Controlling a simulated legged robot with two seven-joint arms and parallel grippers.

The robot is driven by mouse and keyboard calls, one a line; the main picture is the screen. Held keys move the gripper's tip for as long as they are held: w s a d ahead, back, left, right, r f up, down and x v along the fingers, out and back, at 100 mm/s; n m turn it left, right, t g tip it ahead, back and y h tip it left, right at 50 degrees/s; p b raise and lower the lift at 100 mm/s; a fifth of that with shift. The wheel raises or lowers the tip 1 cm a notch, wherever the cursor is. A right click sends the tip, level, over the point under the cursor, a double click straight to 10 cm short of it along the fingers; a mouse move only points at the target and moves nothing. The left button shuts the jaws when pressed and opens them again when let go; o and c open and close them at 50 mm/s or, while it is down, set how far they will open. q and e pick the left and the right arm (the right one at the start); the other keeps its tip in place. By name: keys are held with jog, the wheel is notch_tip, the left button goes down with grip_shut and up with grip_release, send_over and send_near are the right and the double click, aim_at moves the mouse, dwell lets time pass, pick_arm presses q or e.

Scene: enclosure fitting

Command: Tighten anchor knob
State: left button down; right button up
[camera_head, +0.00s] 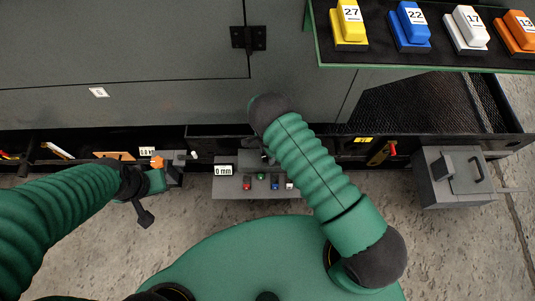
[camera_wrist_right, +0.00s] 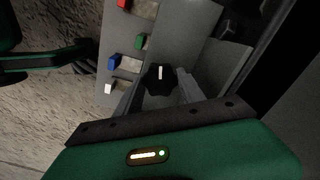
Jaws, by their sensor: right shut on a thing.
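A black lobed knob (camera_wrist_right: 159,75) with a white mark on top sits on a grey panel (camera_wrist_right: 178,38) in the right wrist view. I take it for the anchor knob. My right gripper (camera_wrist_right: 157,92) has its two grey fingers on either side of it and is shut on it. In the head view the right gripper (camera_head: 262,158) is mostly hidden by my own forearm, at the grey control box (camera_head: 225,187). My left gripper (camera_head: 150,188) is at the left, beside a small grey fixture with an orange part (camera_head: 157,162); its jaws are unclear.
The box carries a "0 mm" display (camera_head: 223,170) and several coloured buttons (camera_head: 261,181). A grey cabinet (camera_head: 120,40) rises behind. A green-edged shelf (camera_head: 420,66) holds numbered coloured blocks. A grey case (camera_head: 455,180) with a handle stands right. Concrete floor is open in front.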

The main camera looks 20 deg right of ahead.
jog(key=shift+w+a+m, duration=0.1)
jog(key=shift+m, duration=1)
jog(key=o, duration=1.4)
jog(key=shift+c, duration=0.2)
jog(key=shift+r, duration=0.1)
notch_tip(320, 180, up, 17)
jog(key=p, duration=0.5)
jog(key=shift+f, duration=0.2)
